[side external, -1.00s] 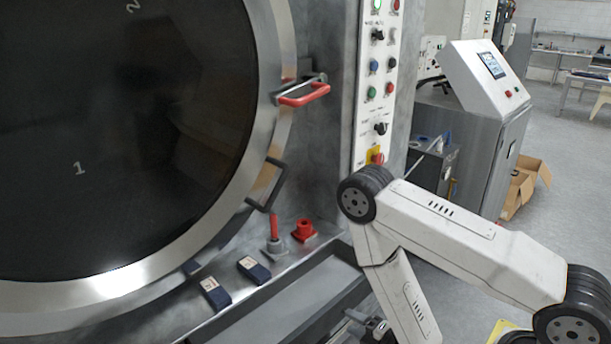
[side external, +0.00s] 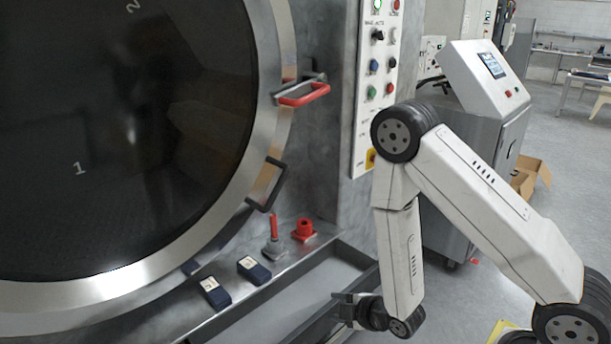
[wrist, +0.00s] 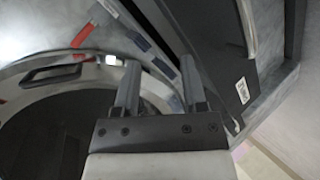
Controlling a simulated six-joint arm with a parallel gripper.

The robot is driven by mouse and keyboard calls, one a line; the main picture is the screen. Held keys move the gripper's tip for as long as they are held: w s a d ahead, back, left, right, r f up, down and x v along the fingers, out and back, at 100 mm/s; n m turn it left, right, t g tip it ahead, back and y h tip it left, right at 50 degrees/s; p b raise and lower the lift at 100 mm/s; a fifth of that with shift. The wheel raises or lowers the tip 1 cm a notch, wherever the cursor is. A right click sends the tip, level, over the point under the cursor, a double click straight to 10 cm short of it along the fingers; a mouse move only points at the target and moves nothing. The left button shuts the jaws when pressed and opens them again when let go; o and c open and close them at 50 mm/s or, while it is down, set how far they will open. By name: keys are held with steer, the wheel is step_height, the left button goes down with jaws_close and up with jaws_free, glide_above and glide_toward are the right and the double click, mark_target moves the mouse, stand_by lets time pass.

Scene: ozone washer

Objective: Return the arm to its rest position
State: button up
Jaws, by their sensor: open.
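My gripper (side external: 340,309) is low in front of the machine in the side view, below the end of my folded arm. It points left, toward the front ledge. In the wrist view my gripper (wrist: 158,68) shows two grey fingers spread apart, with nothing between them. It is open and empty. In the side view the fingers look small and dark against the trough, so I cannot tell how close they are to its edge.
The round washer door (side external: 120,150) fills the left. A control panel (side external: 374,80) stands behind my arm.

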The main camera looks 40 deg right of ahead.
steer(key=s+d+r+m+g, duration=0.1)
steer(key=s+r+m+g, duration=0.7)
steer(key=r+m, duration=0.4)
steer(key=shift+d+r+g, duration=0.15)
steer(key=shift+r+g, duration=0.45)
